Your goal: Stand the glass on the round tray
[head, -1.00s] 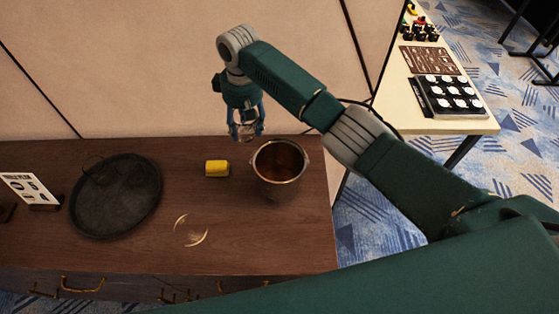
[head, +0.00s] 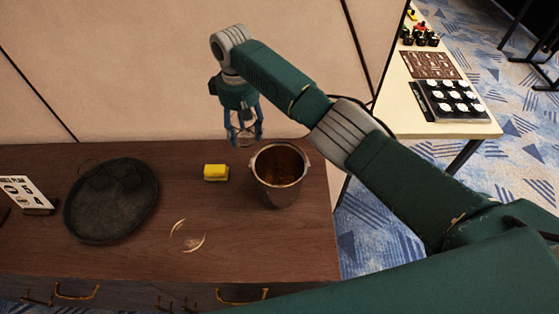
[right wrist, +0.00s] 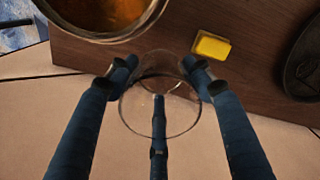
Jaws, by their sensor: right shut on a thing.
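The glass (right wrist: 160,112) is clear and see-through. My right gripper (head: 244,138) is shut on it with its blue fingers and holds it above the back edge of the wooden table, behind the yellow block and the metal bucket. In the head view the glass is mostly hidden by the fingers. In the right wrist view the fingers (right wrist: 160,95) close around its sides. The round tray (head: 108,212) is dark, lies flat at the left of the table and is empty. Its edge also shows in the right wrist view (right wrist: 305,65). My left gripper is not in view.
A metal bucket (head: 279,190) stands at the table's right, with a small yellow block (head: 216,172) left of it. A clear round item (head: 203,243) lies near the front. A white card stand (head: 25,190) is left of the tray. A wall panel rises behind.

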